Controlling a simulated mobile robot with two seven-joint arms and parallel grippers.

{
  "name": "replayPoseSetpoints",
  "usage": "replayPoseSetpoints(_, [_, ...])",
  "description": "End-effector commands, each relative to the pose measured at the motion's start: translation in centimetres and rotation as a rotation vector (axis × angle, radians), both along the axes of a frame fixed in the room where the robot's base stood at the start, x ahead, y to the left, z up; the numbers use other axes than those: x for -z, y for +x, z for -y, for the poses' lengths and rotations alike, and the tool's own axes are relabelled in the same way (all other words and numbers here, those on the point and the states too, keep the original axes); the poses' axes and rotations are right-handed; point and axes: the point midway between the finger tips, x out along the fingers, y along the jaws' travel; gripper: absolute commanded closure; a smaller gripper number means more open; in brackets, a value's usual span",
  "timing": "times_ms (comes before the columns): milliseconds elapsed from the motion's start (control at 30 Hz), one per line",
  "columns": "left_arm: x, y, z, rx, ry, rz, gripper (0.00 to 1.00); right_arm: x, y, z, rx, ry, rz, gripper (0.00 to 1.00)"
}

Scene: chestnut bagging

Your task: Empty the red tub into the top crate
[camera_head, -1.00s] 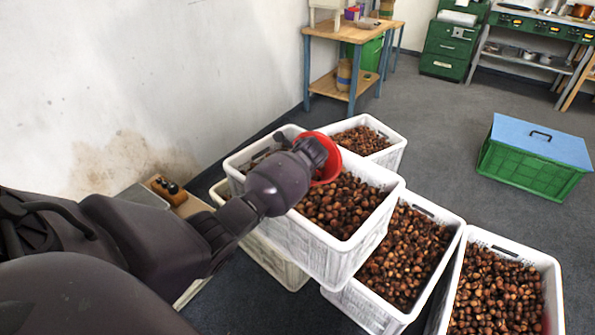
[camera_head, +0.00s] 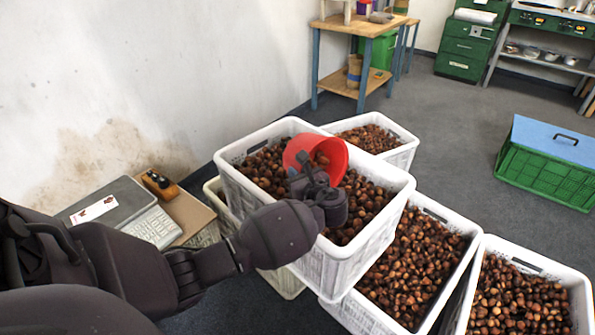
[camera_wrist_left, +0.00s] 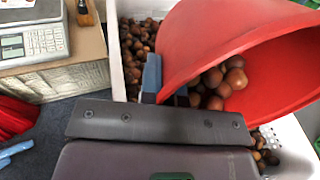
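The red tub (camera_head: 330,152) is tipped on its side over the top crate (camera_head: 378,231), a white crate full of chestnuts. My left gripper (camera_head: 306,174) is at the tub's near side and appears shut on its wall. In the left wrist view the tub (camera_wrist_left: 222,35) has its mouth turned to the lower right, with several chestnuts (camera_wrist_left: 222,80) inside near the opening. The gripper fingers (camera_wrist_left: 160,85) are partly hidden by the tub there. My right gripper is not in view.
More white crates of chestnuts stand behind (camera_head: 408,155), beside (camera_head: 455,225) and at the right (camera_head: 575,285). A scale (camera_head: 135,215) sits at the left near the wall. A green crate with a blue lid (camera_head: 548,165) stands on the floor, with free floor around it.

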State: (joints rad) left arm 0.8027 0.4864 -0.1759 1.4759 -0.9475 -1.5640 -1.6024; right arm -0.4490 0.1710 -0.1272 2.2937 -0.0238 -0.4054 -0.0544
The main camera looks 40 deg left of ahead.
Motion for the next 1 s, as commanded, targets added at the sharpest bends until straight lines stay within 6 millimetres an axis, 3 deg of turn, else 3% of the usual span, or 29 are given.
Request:
replayPoseSetpoints(500, [-0.1,-0.4,2.8,0.001,0.401,0.093,1.0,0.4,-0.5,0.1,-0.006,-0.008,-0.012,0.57])
replayPoseSetpoints(1000, [-0.2,-0.5,3.2,0.001,0.456,0.106,1.0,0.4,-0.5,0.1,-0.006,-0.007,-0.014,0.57])
